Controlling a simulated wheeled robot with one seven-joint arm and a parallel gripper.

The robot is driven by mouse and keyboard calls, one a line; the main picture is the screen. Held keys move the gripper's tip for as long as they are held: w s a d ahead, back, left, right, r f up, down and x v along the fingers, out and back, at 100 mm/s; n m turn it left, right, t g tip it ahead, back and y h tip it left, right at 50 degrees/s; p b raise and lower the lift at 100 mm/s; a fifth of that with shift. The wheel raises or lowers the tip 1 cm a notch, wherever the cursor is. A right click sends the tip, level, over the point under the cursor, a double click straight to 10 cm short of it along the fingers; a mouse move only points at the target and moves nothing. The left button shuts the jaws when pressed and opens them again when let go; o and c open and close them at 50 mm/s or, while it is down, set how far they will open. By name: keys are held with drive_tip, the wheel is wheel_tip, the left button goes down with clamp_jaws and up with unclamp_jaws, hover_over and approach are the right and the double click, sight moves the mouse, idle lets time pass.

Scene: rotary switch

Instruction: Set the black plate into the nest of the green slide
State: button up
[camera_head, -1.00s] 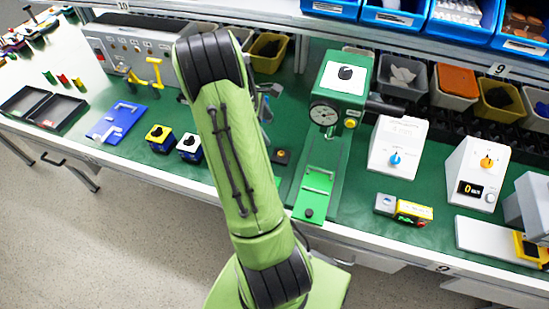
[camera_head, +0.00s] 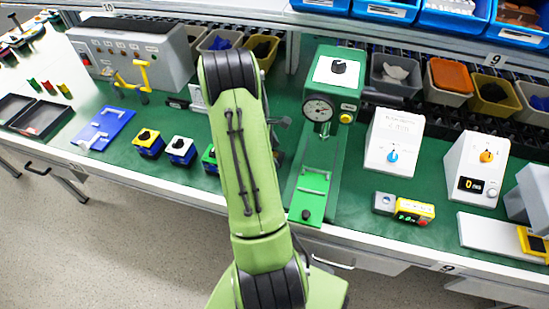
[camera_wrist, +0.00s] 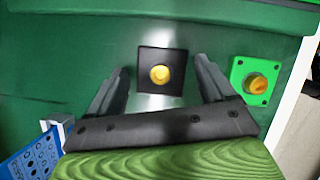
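The black plate (camera_wrist: 147,87), a small dark square with a gold knob on top, lies on the green bench top in the wrist view. My gripper (camera_wrist: 160,80) is open, one finger on each side of the plate, and apart from it. In the head view my arm hides most of the gripper and I cannot make out the plate. The green slide (camera_head: 311,197) lies at the foot of the dial press in the head view, right of my arm. Its dark knob faces the bench front.
A green square block with an orange knob (camera_wrist: 255,80) lies close to the gripper's right finger. The green press (camera_head: 334,90) with its dial stands right of my arm. White boxes (camera_head: 393,140) stand further right. Switch boxes (camera_head: 180,151) and a blue plate (camera_head: 104,128) lie left.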

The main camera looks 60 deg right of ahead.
drive_tip(key=c, duration=0.8)
drive_tip(key=shift+c, duration=0.2)
